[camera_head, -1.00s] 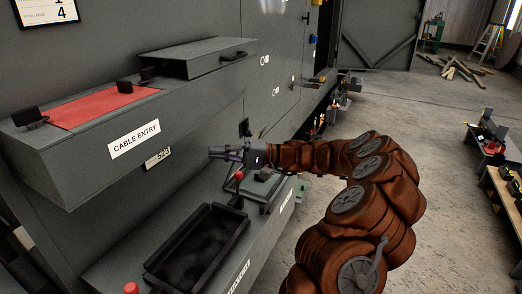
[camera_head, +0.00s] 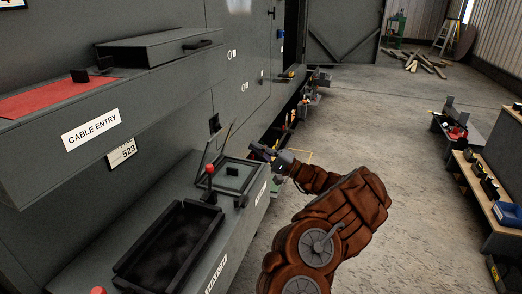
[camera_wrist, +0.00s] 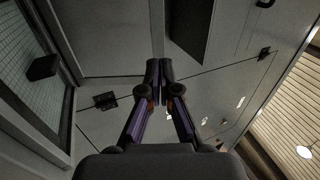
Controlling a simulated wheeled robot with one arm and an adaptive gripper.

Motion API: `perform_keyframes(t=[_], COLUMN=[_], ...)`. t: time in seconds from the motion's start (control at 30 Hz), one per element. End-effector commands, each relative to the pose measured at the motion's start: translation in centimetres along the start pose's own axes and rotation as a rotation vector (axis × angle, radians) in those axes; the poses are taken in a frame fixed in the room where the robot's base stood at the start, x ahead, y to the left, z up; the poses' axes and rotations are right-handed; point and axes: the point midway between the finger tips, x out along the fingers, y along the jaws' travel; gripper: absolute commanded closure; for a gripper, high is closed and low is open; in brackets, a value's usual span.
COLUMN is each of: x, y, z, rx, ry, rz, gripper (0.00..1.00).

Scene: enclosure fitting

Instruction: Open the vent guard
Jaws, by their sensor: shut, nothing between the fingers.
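A framed flap (camera_head: 218,146), which looks like the vent guard, stands tilted up on the lower ledge by the grey wall. Beside its lower edge is a low grey box top with a small dark square (camera_head: 232,171). In the wrist view a dark-framed mesh panel (camera_wrist: 22,55) with a dark block on it fills the left side; it is probably the same guard. My gripper (camera_head: 254,147) is just right of the flap and apart from it in the picture. In the wrist view my gripper (camera_wrist: 160,67) has its fingertips together, with nothing between them.
A red knob (camera_head: 210,169) stands by the flap. A dark open tray (camera_head: 170,245) lies nearer on the ledge. The cable entry box (camera_head: 60,150) juts out above.

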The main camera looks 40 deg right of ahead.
Motion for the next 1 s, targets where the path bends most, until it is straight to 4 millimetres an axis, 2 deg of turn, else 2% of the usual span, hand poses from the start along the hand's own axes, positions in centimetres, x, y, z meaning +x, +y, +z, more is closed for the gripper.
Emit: perform_keyframes(t=[0.3, 0.5, 0.7, 1.0], x=[5.8, 8.4, 9.5, 9.6], y=[-0.1, 0.0, 0.0, 0.0], z=[0.2, 0.2, 0.1, 0.1], rx=[0.003, 0.004, 0.003, 0.002], ry=[-0.006, -0.003, 0.0, -0.001], rz=[-0.001, 0.001, -0.001, -0.001], gripper=[1.0, 1.0, 1.0, 1.0])
